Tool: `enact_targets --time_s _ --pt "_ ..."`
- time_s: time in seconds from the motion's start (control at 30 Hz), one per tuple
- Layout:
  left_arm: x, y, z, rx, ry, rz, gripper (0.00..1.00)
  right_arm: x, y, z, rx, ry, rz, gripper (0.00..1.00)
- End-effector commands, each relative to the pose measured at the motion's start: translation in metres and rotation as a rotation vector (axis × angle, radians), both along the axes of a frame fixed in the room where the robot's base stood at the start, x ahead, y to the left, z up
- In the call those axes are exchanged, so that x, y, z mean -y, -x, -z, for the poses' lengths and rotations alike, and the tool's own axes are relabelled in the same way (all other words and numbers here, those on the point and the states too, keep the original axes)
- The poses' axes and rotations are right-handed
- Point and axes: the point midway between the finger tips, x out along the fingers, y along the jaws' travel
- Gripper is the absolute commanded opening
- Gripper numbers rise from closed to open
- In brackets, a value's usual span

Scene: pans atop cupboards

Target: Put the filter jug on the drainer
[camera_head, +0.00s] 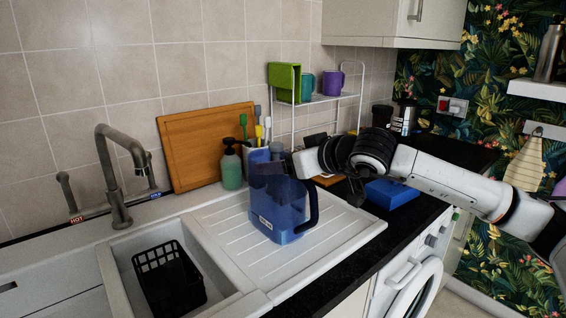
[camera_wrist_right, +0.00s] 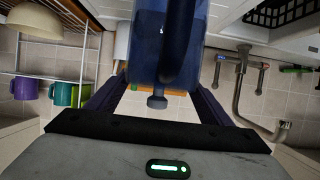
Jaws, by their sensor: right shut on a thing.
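The filter jug (camera_head: 274,208) is a translucent blue jug with a dark blue handle on its right side. It is upright over the ribbed white drainer (camera_head: 343,232); I cannot tell whether its base touches the surface. My right gripper (camera_head: 283,165) comes in from the right and is shut on the jug near its top. In the right wrist view the jug (camera_wrist_right: 168,45) sits between the two dark fingers of the gripper (camera_wrist_right: 160,82). The fingertips are partly hidden in the head view. My left gripper is not in view.
The sink holds a black basket (camera_head: 168,278), left of the drainer, below a tap (camera_head: 113,175). Behind the jug stand a green soap bottle (camera_head: 231,165), a brush pot and a wooden board (camera_head: 190,145). A wire rack (camera_head: 318,98) with mugs and a blue box (camera_head: 390,193) are to the right.

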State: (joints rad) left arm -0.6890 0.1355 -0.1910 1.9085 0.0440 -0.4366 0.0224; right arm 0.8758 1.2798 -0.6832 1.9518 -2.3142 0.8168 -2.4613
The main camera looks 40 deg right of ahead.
Motion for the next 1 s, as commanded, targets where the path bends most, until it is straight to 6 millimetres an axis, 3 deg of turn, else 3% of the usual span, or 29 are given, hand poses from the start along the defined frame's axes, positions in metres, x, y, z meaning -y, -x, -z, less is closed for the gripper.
enact_targets --time_s 0.03,0.13,0.53,1.0 --pt "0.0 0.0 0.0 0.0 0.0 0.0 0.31 0.0 0.0 0.0 -0.001 0.0 0.0 0.79" --pt "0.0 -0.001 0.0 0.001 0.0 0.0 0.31 0.0 0.0 0.0 -0.001 -0.001 0.0 0.93" --pt "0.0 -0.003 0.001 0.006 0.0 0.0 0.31 0.001 0.007 -0.003 0.001 0.001 0.001 0.93" --pt "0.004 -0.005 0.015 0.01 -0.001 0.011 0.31 0.008 0.085 -0.033 0.0 0.007 0.003 0.93"
